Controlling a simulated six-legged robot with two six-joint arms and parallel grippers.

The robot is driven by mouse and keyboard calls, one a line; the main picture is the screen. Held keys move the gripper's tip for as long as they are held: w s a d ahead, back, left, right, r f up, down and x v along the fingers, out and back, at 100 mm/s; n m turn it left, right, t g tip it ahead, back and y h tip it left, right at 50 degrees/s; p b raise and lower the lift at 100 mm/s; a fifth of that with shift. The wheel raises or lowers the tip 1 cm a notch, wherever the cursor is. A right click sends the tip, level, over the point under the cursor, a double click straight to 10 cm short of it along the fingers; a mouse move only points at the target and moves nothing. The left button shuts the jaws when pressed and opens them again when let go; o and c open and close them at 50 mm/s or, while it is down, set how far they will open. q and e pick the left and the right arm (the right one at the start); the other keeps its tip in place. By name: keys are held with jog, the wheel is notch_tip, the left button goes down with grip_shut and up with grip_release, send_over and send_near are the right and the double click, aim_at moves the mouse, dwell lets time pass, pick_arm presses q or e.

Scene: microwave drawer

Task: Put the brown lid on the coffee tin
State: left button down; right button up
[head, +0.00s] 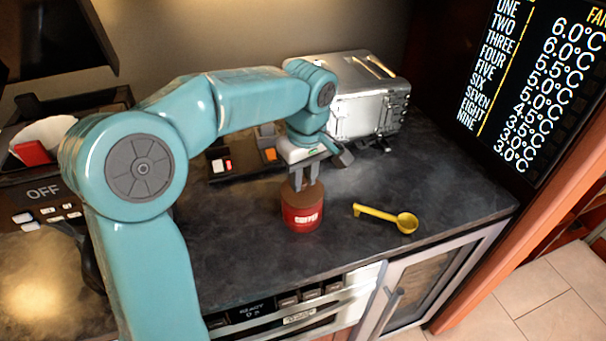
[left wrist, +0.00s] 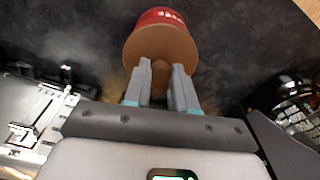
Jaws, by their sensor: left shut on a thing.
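The red coffee tin (head: 302,218) stands upright on the dark counter. The brown lid (head: 301,196) is at the top of the tin. My left gripper (head: 304,186) points down from above and is shut on the lid's raised middle. In the left wrist view the round brown lid (left wrist: 160,45) covers the tin's top, with the red side of the tin (left wrist: 162,15) showing beyond it. The fingers (left wrist: 161,85) are on either side of the lid's small knob. I cannot tell whether the lid is fully seated. My right gripper is not in view.
A yellow scoop (head: 388,216) lies on the counter right of the tin. A silver toaster (head: 358,92) stands behind. The counter's front edge is above a drawer with a handle (head: 300,318). Bare counter (head: 440,180) lies to the right.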

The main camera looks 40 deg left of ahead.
pick_arm(q)
jog(key=shift+f, duration=0.2)
dwell(0.5)
jog(key=shift+c, duration=1.8)
grip_release()
jog(key=shift+r+p, duration=3.05)
jog(key=shift+r, duration=0.5)
jog(key=shift+s+f, duration=0.1)
